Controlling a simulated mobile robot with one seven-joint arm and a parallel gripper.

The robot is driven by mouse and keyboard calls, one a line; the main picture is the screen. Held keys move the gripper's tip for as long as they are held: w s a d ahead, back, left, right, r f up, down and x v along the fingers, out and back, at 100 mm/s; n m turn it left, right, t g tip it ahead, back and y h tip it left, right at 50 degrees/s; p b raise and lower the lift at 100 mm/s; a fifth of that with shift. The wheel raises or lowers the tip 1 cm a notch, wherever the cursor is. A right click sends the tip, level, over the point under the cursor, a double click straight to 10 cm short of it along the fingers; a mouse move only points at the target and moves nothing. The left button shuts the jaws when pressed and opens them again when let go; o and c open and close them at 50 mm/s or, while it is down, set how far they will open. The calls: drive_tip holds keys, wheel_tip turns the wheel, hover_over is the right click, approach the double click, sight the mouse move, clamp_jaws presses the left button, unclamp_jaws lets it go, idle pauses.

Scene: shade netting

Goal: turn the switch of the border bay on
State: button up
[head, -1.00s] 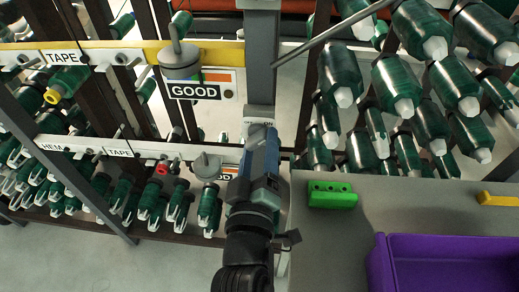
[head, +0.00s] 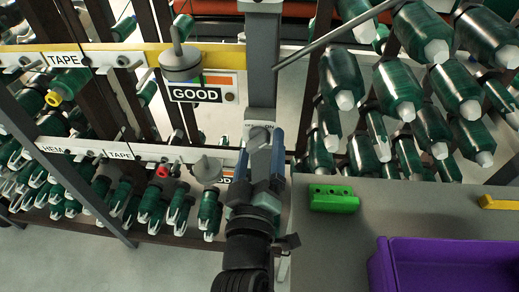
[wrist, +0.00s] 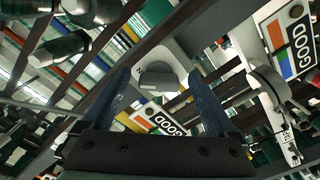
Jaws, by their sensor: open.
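A grey switch box with a round knob (head: 260,133) is fixed to the grey post, just beyond my gripper (head: 263,158). In the wrist view the knob (wrist: 158,78) lies between the two blue fingers of my gripper (wrist: 160,90), which is open. The knob appears ahead of the fingertips; I cannot tell whether they touch it. The lettering by this switch is too small to read, so its bay name and setting are unclear.
Another round grey fixture (head: 181,62) sits above a GOOD sign (head: 195,94) on the yellow rail. Green spools (head: 398,85) crowd the right. A grey table (head: 370,212) holds a green block (head: 333,198) and a purple bin (head: 450,262).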

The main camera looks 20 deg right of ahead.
drive_tip(key=b+v, duration=0.1)
drive_tip(key=v, duration=1.2)
idle(0.5)
